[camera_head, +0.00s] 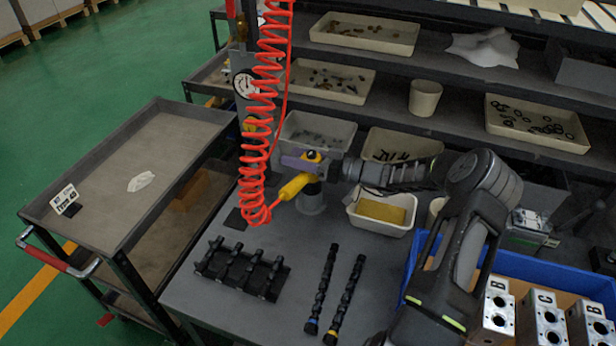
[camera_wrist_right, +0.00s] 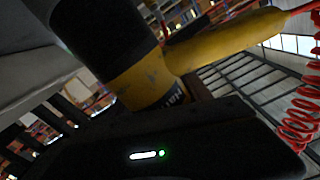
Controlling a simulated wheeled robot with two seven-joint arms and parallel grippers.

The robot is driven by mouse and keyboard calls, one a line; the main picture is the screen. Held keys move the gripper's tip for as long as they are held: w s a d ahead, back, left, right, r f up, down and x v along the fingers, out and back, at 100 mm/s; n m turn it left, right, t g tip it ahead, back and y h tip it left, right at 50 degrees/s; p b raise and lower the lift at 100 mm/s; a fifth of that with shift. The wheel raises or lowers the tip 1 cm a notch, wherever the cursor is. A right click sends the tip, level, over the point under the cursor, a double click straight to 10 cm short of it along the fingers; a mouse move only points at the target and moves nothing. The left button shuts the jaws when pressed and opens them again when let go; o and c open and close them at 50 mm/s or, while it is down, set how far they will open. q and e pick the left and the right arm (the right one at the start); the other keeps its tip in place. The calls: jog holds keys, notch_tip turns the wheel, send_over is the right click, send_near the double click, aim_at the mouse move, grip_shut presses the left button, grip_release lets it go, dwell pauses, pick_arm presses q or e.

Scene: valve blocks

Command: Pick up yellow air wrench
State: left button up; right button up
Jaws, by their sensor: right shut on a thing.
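The yellow air wrench (camera_head: 294,187) is in the middle of the head view, above the grey workbench, with its handle pointing down to the left. A coiled red hose (camera_head: 258,130) joins the handle's end. My right gripper (camera_head: 311,160) is shut on the wrench's body; the purple finger shows beside it. In the right wrist view the wrench (camera_wrist_right: 145,78) fills the upper middle, its yellow handle running to the upper right, and the near gripper part hides its lower portion. My left gripper is not in view.
A white bin with a yellow sponge (camera_head: 380,210) stands close to the right of the wrench. Two dark shafts (camera_head: 345,298) and a black rack (camera_head: 242,268) lie on the bench front. A blue crate (camera_head: 562,274) holds metal valve blocks at the right. A grey cart (camera_head: 150,140) stands left.

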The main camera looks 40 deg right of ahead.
grip_shut()
jog(key=shift+r, duration=0.15)
notch_tip(320, 180, up, 10)
jog(key=b, duration=0.2)
jog(key=shift+b, duration=0.35)
dwell(0.9)
